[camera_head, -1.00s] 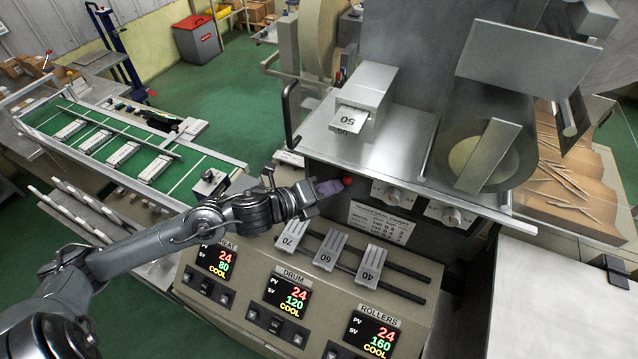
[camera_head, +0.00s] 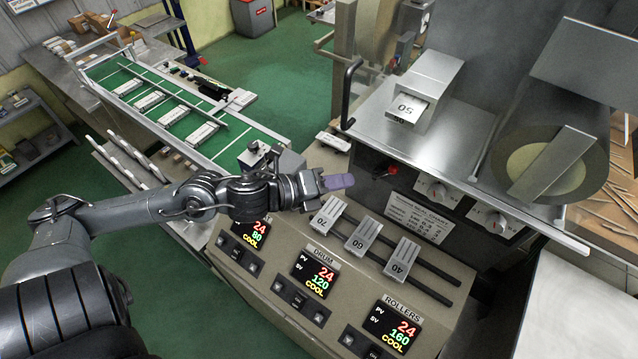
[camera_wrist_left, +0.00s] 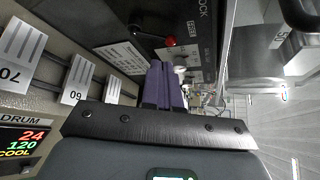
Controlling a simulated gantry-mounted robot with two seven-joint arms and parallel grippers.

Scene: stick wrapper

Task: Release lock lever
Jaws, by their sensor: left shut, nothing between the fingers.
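The lock lever is a small lever with a red ball knob (camera_head: 392,170) on the dark front panel of the machine, below the metal shelf. In the left wrist view the red knob (camera_wrist_left: 169,42) shows just beyond the fingertips, near lettering ending in "OCK". My left gripper (camera_head: 345,181) has its purple fingers closed together and empty. It is left of the knob in the head view, with a gap between them. The fingers also show in the left wrist view (camera_wrist_left: 165,75). My right gripper is in neither view.
Metal slider blocks marked 70, 60 and 40 (camera_head: 363,236) sit on rails below the gripper. A black curved handle (camera_head: 348,95) stands at the shelf's left edge. Two dials (camera_head: 437,192) are right of the knob. A green conveyor (camera_head: 190,125) lies left.

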